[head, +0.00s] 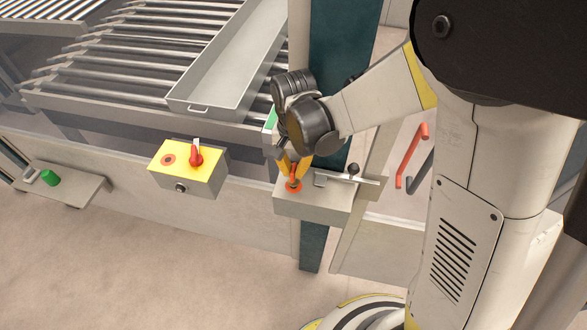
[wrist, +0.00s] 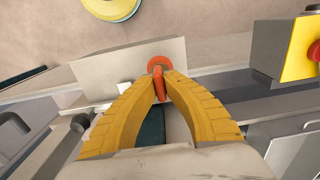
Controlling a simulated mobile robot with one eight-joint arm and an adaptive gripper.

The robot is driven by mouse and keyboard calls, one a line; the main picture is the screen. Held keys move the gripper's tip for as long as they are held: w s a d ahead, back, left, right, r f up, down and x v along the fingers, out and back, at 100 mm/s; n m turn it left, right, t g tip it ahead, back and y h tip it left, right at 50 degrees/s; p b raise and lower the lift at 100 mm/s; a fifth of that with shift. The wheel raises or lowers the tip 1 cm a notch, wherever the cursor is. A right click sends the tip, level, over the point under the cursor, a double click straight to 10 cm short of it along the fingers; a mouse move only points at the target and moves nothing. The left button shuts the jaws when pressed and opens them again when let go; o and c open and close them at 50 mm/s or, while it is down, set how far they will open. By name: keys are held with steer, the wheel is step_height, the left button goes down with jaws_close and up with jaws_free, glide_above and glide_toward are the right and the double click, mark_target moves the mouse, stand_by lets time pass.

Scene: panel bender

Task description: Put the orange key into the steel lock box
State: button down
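The orange key (head: 293,181) stands upright at an orange-red round collar on top of a grey box (head: 312,205) by the gate post. My gripper (head: 291,172) reaches down from above, its yellow fingers on either side of the key. In the wrist view, the fingertips of my gripper (wrist: 161,76) close against the key (wrist: 159,88) from both sides. The key's lower end is hidden, and it shows no gap from the collar. No container is clearly recognisable as the steel lock box; a small steel-coloured piece (head: 32,174) sits on the left shelf.
A yellow-faced switch box (head: 187,168) with a red knob is left of my gripper. A sliding bolt (head: 350,177) sits right of the key. A shelf (head: 68,190) at far left bears a green cylinder (head: 50,178). A metal tray (head: 235,60) lies on rollers behind. The floor in front is clear.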

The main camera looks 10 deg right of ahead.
steer(key=shift+f+b, duration=0.75)
steer(key=shift+f, duration=0.15)
steer(key=c, duration=1.5)
jaws_free()
steer(key=shift+c, duration=0.2)
steer(key=shift+r, duration=0.1)
step_height(320, 180, up, 12)
steer(key=shift+f, duration=0.1)
steer(key=s+d+f+n+t+b, duration=0.25)
steer(key=s+d+f+b, duration=0.25)
steer(key=d+b, duration=0.3)
steer(key=n+t+b, duration=0.2)
steer(key=t+b, duration=0.3)
steer(key=b, duration=0.4)
glide_toward(331, 205)
steer(key=shift+m, duration=0.25)
steer(key=d+f, duration=0.1)
steer(key=w+d+f, duration=0.1)
steer(key=d, duration=0.1)
steer(key=w+d, duration=0.1)
steer(key=shift+w+d+f, duration=0.2)
steer(key=shift+f, duration=0.2)
